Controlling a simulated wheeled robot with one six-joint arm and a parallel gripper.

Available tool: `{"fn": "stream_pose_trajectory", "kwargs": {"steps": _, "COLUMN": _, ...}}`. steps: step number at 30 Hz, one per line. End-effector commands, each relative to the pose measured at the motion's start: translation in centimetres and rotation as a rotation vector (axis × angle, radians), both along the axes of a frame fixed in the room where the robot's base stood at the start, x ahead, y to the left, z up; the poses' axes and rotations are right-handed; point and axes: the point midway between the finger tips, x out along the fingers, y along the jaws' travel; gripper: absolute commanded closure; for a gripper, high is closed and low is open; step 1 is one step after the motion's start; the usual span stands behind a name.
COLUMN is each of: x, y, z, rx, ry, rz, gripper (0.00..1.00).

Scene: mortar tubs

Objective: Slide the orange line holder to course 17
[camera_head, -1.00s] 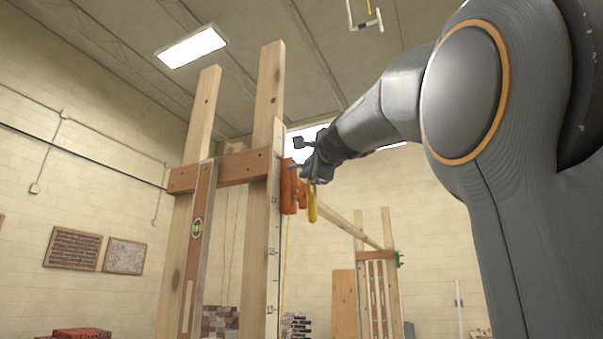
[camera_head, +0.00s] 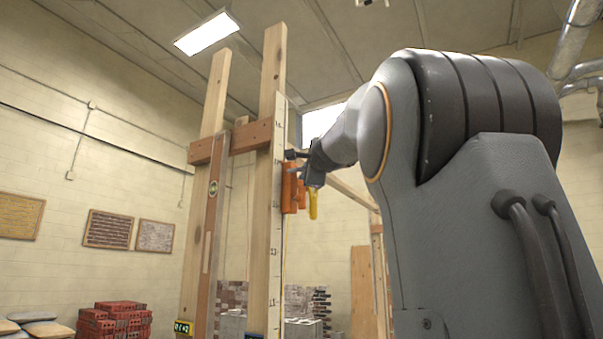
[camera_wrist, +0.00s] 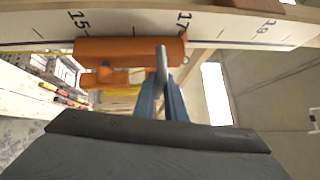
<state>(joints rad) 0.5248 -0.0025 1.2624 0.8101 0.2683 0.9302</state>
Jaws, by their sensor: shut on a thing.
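The orange line holder (camera_head: 290,188) sits against the white numbered rule (camera_head: 278,225) on the right upright. In the wrist view the holder (camera_wrist: 125,50) lies along the rule (camera_wrist: 225,28), its right end close to the 17 mark and its left end near 15. My gripper (camera_wrist: 161,80) is shut on the holder at a grey upright part near its right end; the exact contact is partly hidden by the fingers. In the head view my gripper (camera_head: 308,176) is at the holder's right side. A yellow piece (camera_head: 313,204) hangs just below it.
A wooden crossbar (camera_head: 250,137) joins the two tall uprights above the holder. Red bricks (camera_head: 118,318) are stacked at lower left. A second wooden frame (camera_head: 372,280) stands behind my arm.

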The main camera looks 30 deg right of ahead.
Motion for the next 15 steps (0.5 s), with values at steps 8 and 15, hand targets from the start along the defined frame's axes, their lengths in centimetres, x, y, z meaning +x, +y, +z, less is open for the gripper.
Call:
{"fn": "stream_pose_trajectory", "kwargs": {"steps": 8, "x": 0.01, "y": 0.02, "z": -0.82, "rx": -0.001, "ry": 0.0, "rz": -0.001, "gripper": 1.0}}
{"fn": "stream_pose_trajectory", "kwargs": {"steps": 15, "x": 0.01, "y": 0.08, "z": -0.75, "rx": 0.0, "ry": 0.0, "rz": 0.0, "gripper": 0.86}}
